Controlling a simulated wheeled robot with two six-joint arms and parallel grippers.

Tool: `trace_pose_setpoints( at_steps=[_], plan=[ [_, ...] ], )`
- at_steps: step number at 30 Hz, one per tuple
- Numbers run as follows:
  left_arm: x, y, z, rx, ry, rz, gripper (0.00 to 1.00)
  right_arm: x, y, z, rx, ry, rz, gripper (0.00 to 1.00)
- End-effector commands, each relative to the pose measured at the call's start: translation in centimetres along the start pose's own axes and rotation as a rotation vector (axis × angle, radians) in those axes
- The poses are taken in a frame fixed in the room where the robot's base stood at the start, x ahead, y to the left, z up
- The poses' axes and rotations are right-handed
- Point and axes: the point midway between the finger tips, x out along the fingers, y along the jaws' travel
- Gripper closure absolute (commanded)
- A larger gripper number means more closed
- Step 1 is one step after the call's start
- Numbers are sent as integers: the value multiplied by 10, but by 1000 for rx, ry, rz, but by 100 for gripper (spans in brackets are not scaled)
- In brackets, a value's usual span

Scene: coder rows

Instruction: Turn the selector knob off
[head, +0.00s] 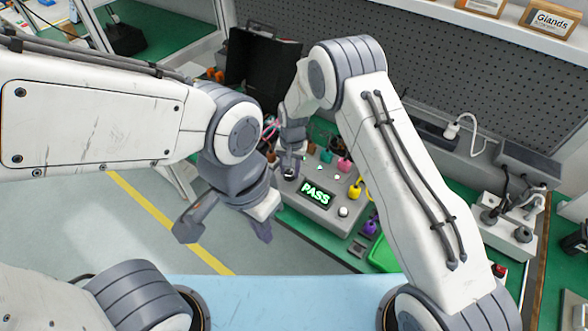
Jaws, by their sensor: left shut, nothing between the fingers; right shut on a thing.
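The grey control box (309,212) stands on the green bench, with a lit display (316,193) reading PASS in green. My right gripper (290,168) reaches down to the upper left of the box top. It is shut on a small dark part there, seemingly the selector knob (289,177). The gripper hides most of this knob, so its pointing direction cannot be read. My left gripper (262,230) hangs in front of the box, to its left in the picture. It is shut and empty, apart from the box.
Coloured plugs, including a yellow one (355,189), and a white round button (343,211) are on or beside the box. A black open case (262,65) stands behind. A green bin (383,254) lies at right. A socket block (505,222) stands farther right.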

Motion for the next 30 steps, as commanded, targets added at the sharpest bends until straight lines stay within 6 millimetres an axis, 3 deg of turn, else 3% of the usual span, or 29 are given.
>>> trace_pose_setpoints(
  at_steps=[1, 20, 21, 23, 30],
  plan=[
    [0, 0, 0, 0, 0, 0, 100, 3, 2, 6, 0, -18, 10, 100],
    [0, 0, 0, 0, 0, 0, 100, 5, 1, 9, -1, -21, 10, 100],
    [0, 0, 0, 0, 0, 0, 100, 5, 1, 9, -1, -21, 10, 52],
    [0, 0, 0, 0, 0, 0, 100, 4, 1, 8, -2, -20, 10, 29],
    [0, 0, 0, 0, 0, 0, 100, 2, 2, 4, 2, -12, 6, 29]
  ],
)
